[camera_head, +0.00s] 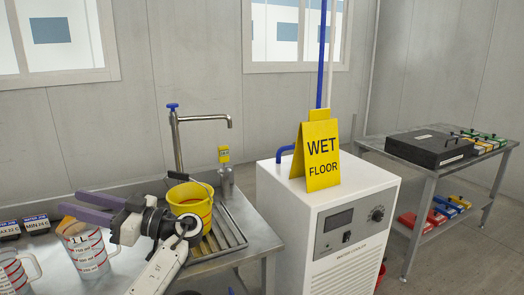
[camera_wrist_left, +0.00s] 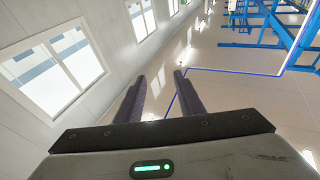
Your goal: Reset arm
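My left gripper (camera_head: 70,202) is in the head view, above the steel bench at the left, with its two dark purple fingers pointing left. The fingers are apart and nothing is between them. My left wrist covers part of a yellow bucket (camera_head: 190,193) and the sink grating. The fingers appear above or in front of a clear jug with red markings (camera_head: 88,255); contact cannot be told. My right gripper is not in view.
A tap (camera_head: 178,140) stands behind the bucket. A white chiller (camera_head: 330,205) carries a yellow wet floor sign (camera_head: 322,155). A second jug (camera_head: 12,275) is at the lower left. A side table (camera_head: 420,175) at the right holds a black case (camera_head: 428,147).

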